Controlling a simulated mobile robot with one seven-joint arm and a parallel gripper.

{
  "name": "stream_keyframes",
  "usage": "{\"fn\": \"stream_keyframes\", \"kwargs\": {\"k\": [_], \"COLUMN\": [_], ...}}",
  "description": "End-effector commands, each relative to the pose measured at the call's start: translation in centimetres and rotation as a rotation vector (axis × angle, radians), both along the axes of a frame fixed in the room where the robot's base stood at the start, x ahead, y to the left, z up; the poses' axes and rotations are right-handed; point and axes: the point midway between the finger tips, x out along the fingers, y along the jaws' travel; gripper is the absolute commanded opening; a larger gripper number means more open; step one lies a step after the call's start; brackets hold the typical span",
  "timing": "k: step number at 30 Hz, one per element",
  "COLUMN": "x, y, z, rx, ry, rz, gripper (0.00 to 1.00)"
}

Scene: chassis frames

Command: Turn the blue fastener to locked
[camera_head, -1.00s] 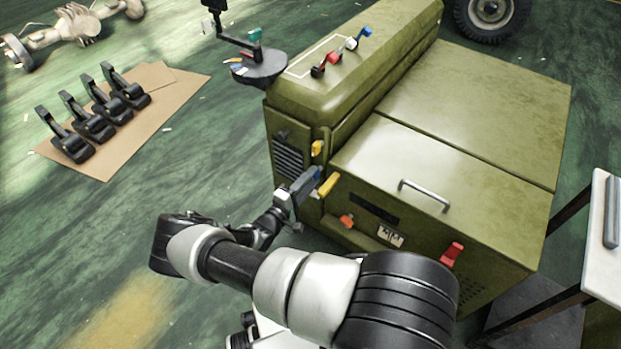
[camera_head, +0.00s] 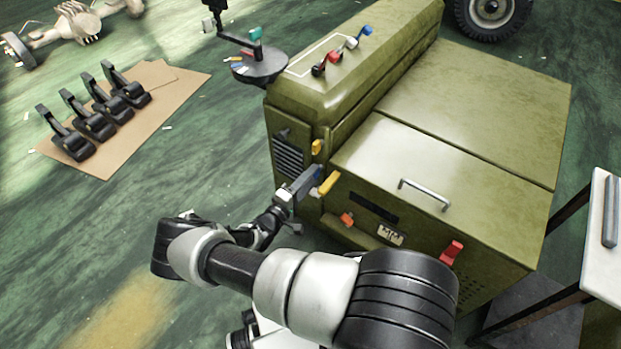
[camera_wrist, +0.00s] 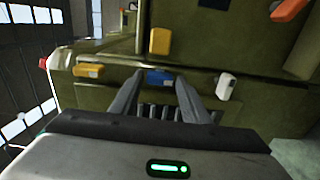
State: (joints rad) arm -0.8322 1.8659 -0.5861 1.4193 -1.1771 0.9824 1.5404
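The blue fastener (camera_wrist: 159,77) sits on the green cabinet's side in the wrist view, just above a row of dark vent slots. My gripper (camera_wrist: 157,84) is open, with one finger on each side of the blue fastener. Whether the fingertips touch it cannot be told. In the head view my gripper (camera_head: 302,184) is at the cabinet's near left corner, where a little blue (camera_head: 317,172) shows at its tips. The rest of the fastener is hidden there.
Yellow fasteners (camera_wrist: 160,41) (camera_wrist: 88,70) and a white one (camera_wrist: 226,87) are close by. An orange knob (camera_head: 347,219) and a red fastener (camera_head: 452,252) are on the cabinet (camera_head: 455,125) front. A white-topped table (camera_head: 603,262) stands at right.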

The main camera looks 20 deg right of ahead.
Motion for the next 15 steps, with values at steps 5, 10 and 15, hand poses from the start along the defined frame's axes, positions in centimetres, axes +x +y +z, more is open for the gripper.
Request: {"fn": "stream_keyframes", "kwargs": {"k": [5, 10, 15], "x": [-0.1, -0.8, -2.8], "y": [0.0, 1.2, 4.2], "z": [0.0, 0.1, 0.2], "rx": [-0.002, -0.001, 0.000], "ry": [0.001, 0.003, 0.002], "rz": [-0.001, 0.001, 0.003], "gripper": [0.42, 0.42, 0.42]}}
